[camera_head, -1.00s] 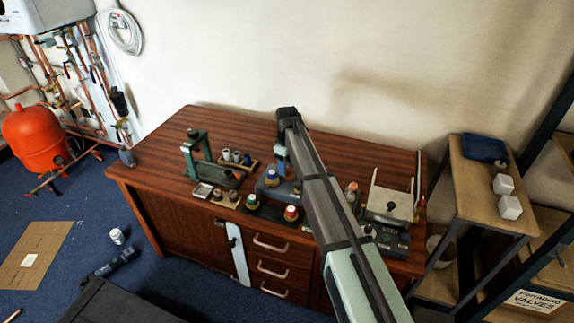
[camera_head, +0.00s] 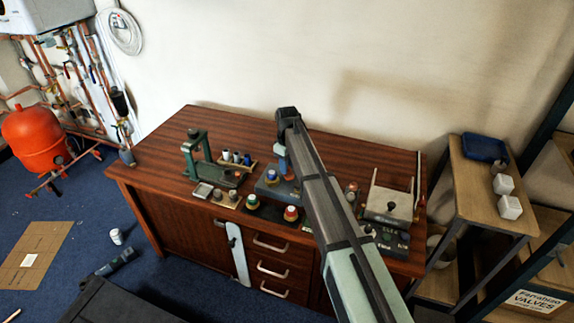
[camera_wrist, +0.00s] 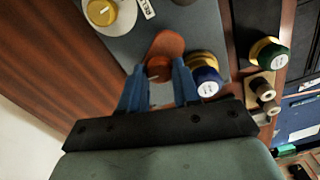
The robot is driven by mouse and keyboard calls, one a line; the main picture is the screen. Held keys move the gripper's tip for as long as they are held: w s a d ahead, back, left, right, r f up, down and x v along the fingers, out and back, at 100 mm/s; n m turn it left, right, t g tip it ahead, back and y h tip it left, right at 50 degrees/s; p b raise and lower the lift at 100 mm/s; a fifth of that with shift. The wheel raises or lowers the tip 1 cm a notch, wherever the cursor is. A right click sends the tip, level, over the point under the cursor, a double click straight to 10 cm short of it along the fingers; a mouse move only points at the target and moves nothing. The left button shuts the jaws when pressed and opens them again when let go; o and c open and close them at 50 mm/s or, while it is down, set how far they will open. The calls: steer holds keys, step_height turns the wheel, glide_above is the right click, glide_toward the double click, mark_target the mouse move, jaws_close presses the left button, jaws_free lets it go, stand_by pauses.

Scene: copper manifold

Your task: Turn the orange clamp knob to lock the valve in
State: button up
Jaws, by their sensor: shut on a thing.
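The orange clamp knob (camera_wrist: 167,46) shows in the wrist view as a rounded orange-brown piece on a grey fixture plate (camera_wrist: 135,45). My gripper (camera_wrist: 160,76) has its two blue fingers on either side of the knob's near end and is shut on it. A valve with a blue cap and white top (camera_wrist: 205,78) sits right beside the right finger; I cannot tell whether they touch. In the head view my gripper (camera_head: 282,158) is low over the fixture on the bench, partly hidden by my arm, and the blue-capped valve (camera_head: 271,175) stands just left of it.
A yellow round part (camera_wrist: 112,14) and a white label lie at the plate's far edge. A green-capped part (camera_wrist: 270,54) and small cylinders stand to the right. On the wooden bench (camera_head: 190,130), a green press (camera_head: 195,150) stands left and a grey box (camera_head: 390,203) right. The back of the bench is clear.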

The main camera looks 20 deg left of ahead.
steer(key=m, duration=0.8)
steer(key=shift+m, duration=0.3)
steer(key=m, duration=0.4)
steer(key=shift+m, duration=2.3)
steer(key=o, duration=1.1)
steer(key=shift+c, duration=0.2)
steer(key=shift+r, duration=0.1)
step_height(320, 180, up, 14)
steer(key=shift+f, duration=0.2)
